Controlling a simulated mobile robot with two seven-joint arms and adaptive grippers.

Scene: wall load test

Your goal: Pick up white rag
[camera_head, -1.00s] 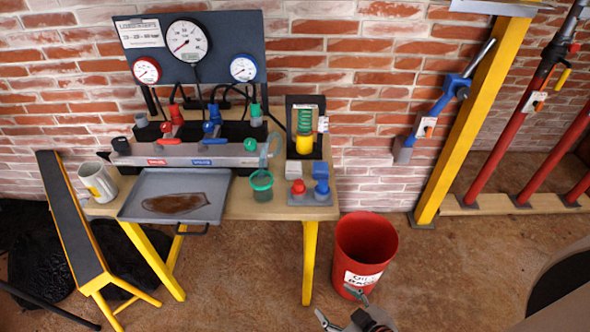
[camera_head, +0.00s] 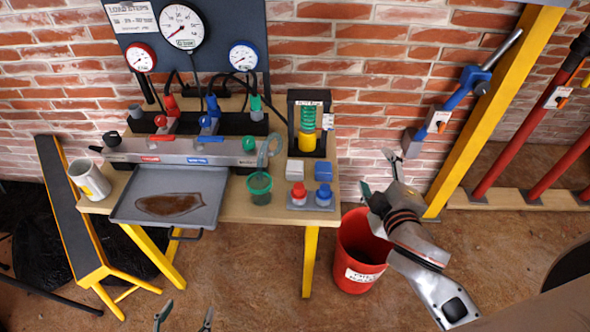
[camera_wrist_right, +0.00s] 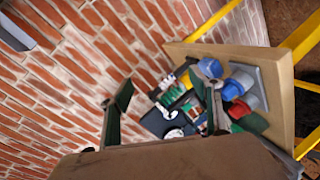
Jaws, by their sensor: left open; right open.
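My right gripper (camera_head: 377,172) is open and empty, right of the table and apart from the rag. Its two fingers also frame the right wrist view (camera_wrist_right: 165,100), with part of the tabletop beyond; I cannot clearly pick out the rag there. My left gripper (camera_head: 184,314) shows only its open fingertips at the bottom edge, in front of the table.
A red bucket (camera_head: 360,245) stands under my right arm. A tray (camera_head: 140,215) lies left.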

